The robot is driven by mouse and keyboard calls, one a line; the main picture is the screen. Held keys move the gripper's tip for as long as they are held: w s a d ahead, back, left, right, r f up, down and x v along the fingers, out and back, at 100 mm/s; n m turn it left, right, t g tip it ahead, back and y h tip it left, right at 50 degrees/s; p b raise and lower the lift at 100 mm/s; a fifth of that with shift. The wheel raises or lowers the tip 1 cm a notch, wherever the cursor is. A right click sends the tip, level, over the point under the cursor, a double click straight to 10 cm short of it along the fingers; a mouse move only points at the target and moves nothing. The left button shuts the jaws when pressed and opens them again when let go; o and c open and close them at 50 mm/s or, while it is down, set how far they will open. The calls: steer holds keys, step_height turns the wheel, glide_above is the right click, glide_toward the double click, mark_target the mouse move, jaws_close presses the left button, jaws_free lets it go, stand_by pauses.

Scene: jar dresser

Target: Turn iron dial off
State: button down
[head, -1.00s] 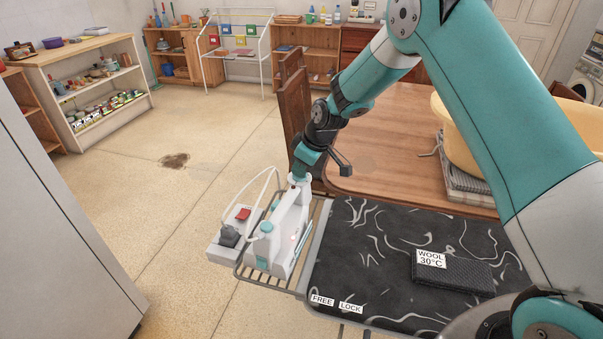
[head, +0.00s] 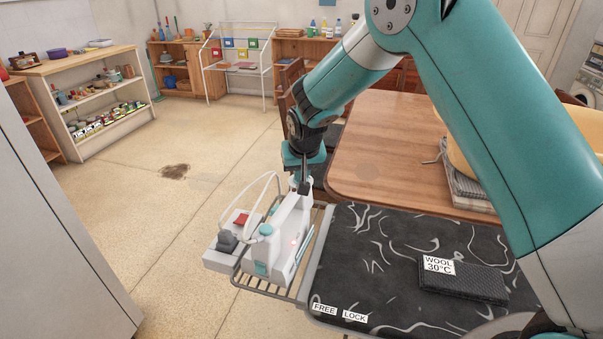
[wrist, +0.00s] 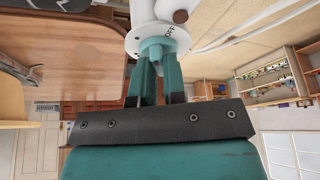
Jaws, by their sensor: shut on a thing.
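My gripper (wrist: 158,70) is shut on the dial, a finger on each side. In the head view, my gripper (head: 303,187) is at the far end of the iron, and the dial is hidden there. The dial's exact setting cannot be told.
The dark patterned ironing board (head: 385,235) carries a folded dark cloth (head: 463,283) and "FREE" and "LOCK" labels. A grey unit with a red switch (head: 241,219) and a looping white cord stand left of the iron. A wooden table (head: 400,150) is behind.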

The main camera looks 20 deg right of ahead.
steer(key=m, duration=0.2)
steer(key=m+h+b, duration=0.1)
steer(key=m, duration=0.1)
steer(key=m+g+h, duration=0.1)
steer(key=m, duration=0.1)
steer(key=shift+a+f+m, duration=0.15)
steer(key=shift+f+m, duration=0.1)
steer(key=shift+m, duration=0.05)
steer(key=shift+h, duration=0.3)
steer(key=c, duration=1.2)
jaws_free()
steer(key=shift+r, duration=0.15)
steer(key=shift+r, duration=0.2)
steer(key=b+v, duration=0.2)
steer(key=v, duration=1.5)
steer(key=shift+w, duration=0.1)
